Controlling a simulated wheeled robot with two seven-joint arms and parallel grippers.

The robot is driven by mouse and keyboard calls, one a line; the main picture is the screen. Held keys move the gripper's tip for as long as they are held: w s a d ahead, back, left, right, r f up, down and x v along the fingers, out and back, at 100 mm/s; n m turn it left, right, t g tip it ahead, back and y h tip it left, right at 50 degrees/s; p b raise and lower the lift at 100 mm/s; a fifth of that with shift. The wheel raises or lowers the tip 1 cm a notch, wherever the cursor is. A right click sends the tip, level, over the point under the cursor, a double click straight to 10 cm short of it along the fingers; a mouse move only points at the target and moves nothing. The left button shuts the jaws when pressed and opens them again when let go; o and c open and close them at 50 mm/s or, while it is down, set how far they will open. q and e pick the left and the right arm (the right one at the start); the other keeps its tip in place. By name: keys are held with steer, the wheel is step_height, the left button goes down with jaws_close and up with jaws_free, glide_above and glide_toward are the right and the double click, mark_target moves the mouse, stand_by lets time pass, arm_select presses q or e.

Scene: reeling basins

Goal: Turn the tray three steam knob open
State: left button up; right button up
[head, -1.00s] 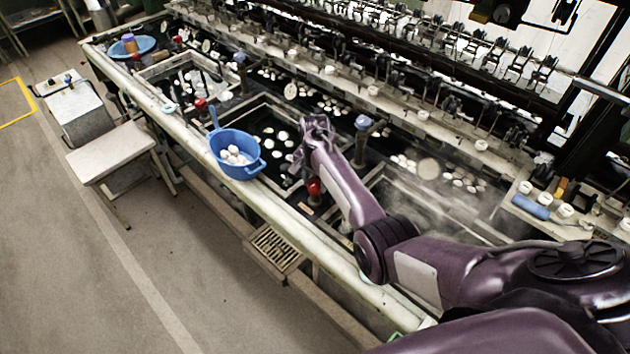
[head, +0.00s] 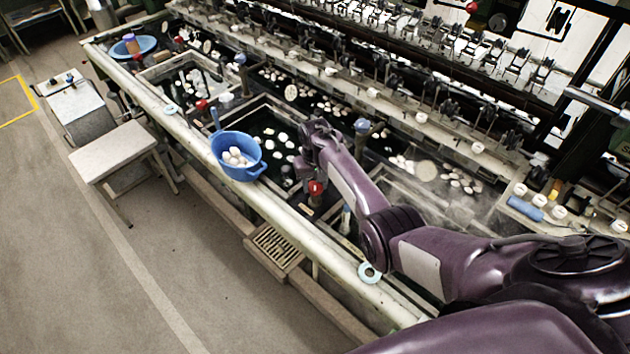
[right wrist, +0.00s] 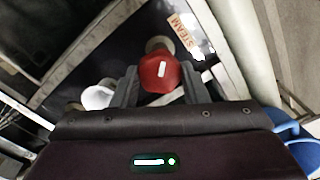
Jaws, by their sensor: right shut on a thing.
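The red steam knob (head: 316,188) stands at the front of the basins, just right of the blue colander. In the right wrist view the red knob (right wrist: 160,72) has a white mark on top and sits between the two grey fingers, beside a label reading STEAM (right wrist: 185,30). My right gripper (head: 311,176) is shut on this knob; its fingertips are partly hidden in the head view. My left gripper is in neither view.
A blue colander (head: 238,170) of white cocoons sits on the front rail to the left. A blue-topped post (head: 362,125) stands behind my right forearm. Another red knob (head: 201,104) is farther left. Steam drifts over the right basin.

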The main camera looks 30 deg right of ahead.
mark_target(314, 185)
steer(key=n, duration=0.4)
steer(key=shift+w+n+p, duration=0.1)
steer(key=shift+n+p, duration=0.2)
steer(key=n, duration=0.4)
steer(key=shift+n, duration=0.4)
steer(key=o, duration=1)
steer(key=shift+c, duration=0.2)
steer(key=shift+r, duration=3.9)
